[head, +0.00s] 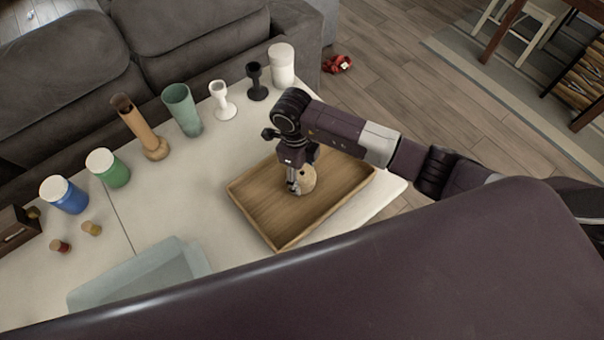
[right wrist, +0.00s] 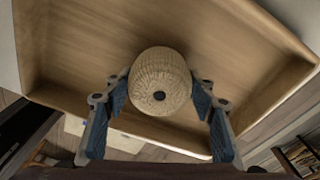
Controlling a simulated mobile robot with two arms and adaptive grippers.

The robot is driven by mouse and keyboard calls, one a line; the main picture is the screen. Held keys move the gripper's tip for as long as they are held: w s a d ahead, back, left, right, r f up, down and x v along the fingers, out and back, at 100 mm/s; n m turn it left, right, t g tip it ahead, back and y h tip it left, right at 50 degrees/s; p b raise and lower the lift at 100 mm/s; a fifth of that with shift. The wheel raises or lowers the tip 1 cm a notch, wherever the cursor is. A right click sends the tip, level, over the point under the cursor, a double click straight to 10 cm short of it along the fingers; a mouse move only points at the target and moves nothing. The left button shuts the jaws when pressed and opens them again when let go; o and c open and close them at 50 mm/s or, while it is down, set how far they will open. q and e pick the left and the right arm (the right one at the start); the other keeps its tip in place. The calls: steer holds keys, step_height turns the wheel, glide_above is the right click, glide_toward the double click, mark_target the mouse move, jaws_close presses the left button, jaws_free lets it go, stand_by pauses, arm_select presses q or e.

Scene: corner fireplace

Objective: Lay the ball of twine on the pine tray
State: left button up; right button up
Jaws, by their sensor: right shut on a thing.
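The ball of twine (head: 307,180) is a tan ball with a dark hole in its end, which shows in the right wrist view (right wrist: 160,76). My right gripper (head: 295,187) is shut on the ball, with one finger on each side of it in the right wrist view (right wrist: 160,100). The pine tray (head: 262,221) is a shallow rectangular wooden tray on the pale table. The ball is over the inside of the tray; I cannot tell whether it touches the tray floor. My left gripper is not in view.
Green (head: 108,168) and blue (head: 64,195) jars stand left.

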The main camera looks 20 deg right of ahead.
steer(key=o, duration=1.2)
steer(key=shift+f, duration=0.1)
steer(key=shift+r, duration=0.25)
steer(key=shift+w+r, duration=0.15)
steer(key=shift+r, duration=0.2)
steer(key=r+b, duration=0.1)
steer(key=r, duration=0.2)
steer(key=r+b, duration=0.1)
steer(key=r, duration=0.7)
steer(key=shift+w+a+r+b, duration=0.1)
steer(key=shift+w+a+b, duration=0.15)
steer(key=shift+a+b, duration=0.15)
